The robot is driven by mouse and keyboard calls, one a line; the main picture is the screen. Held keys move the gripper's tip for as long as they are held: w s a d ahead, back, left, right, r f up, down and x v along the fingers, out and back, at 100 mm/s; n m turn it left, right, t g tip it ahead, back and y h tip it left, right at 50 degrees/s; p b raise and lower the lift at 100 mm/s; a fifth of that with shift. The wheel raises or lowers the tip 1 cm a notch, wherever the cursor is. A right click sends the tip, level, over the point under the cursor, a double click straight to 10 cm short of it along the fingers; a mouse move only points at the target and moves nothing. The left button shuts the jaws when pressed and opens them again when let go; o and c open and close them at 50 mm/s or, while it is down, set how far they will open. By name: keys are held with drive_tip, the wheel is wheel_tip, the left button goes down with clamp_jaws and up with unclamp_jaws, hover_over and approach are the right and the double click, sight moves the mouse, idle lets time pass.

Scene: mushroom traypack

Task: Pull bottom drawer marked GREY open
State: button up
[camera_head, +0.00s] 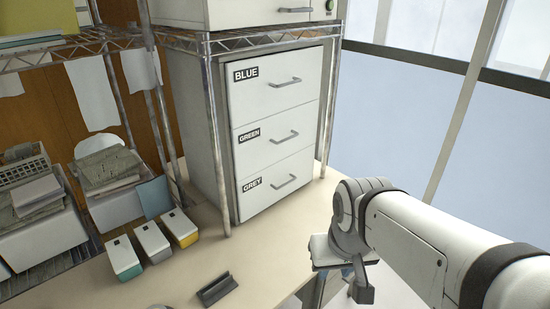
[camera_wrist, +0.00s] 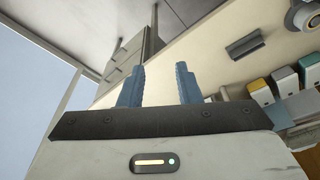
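The white drawer cabinet stands on the bench under a metal rack. Its bottom drawer (camera_head: 276,184), marked GREY, is shut, with a metal bar handle (camera_head: 283,182) on its front. The drawers marked GREEN (camera_head: 275,138) and BLUE (camera_head: 276,84) above it are also shut. In the wrist view the cabinet (camera_wrist: 122,68) appears tilted, beyond the fingers. My gripper (camera_wrist: 158,82) has two blue fingers spread apart with nothing between them. In the head view it is at the lower right, mostly hidden behind my wrist, apart from the cabinet.
Three small boxes with coloured ends (camera_head: 152,242) stand on the bench (camera_head: 205,265) left of the cabinet. A dark grey holder (camera_head: 217,291) lies near the front. A rack post (camera_head: 212,135) stands at the cabinet's front left. Bench space before the drawers is clear.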

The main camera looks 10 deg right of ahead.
drive_tip(key=w+a+f+m+y+b, duration=0.2)
drive_tip(key=w+a+f+y+b, duration=0.3)
drive_tip(key=w, duration=0.4)
drive_tip(key=m+t+y+b, duration=0.4)
drive_tip(key=m+t+b, duration=0.55)
drive_tip(key=b, duration=0.25)
approach(288, 183)
drive_tip(key=f, duration=0.1)
drive_tip(key=shift+n+t+y, duration=0.25)
drive_tip(key=shift+n+y, duration=0.05)
drive_tip(key=shift+n, duration=0.15)
drive_tip(key=x, duration=0.8)
drive_tip(key=shift+w+a, duration=0.1)
drive_tip(key=shift+w, duration=0.25)
drive_tip(key=shift+c, duration=0.3)
clamp_jaws()
